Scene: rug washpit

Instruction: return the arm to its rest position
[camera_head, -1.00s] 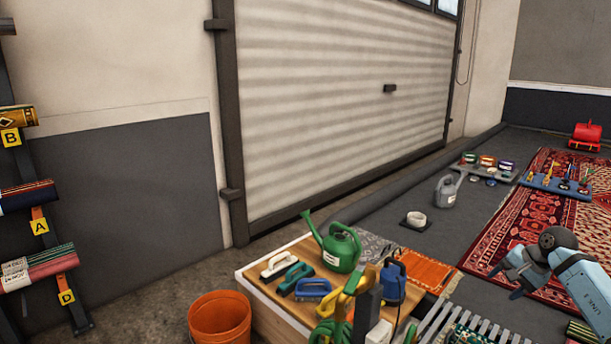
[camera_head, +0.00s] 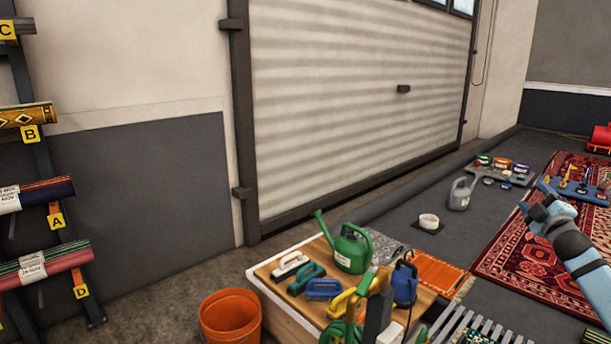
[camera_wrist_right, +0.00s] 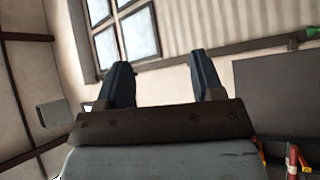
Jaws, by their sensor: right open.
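My right arm comes in from the right edge of the head view, with its gripper (camera_head: 535,208) raised in front of the red patterned rug (camera_head: 515,250). In the right wrist view the two dark fingers of my right gripper (camera_wrist_right: 165,85) stand apart with nothing between them. Behind them are a pale wall and a window (camera_wrist_right: 125,40). My left gripper is not in view.
A wooden-topped table (camera_head: 283,272) at the lower middle holds a green watering can (camera_head: 352,252), brushes and a blue pump (camera_head: 404,284). An orange bucket (camera_head: 230,318) stands beside it. A rack with rolled rugs (camera_head: 45,264) is at the left.

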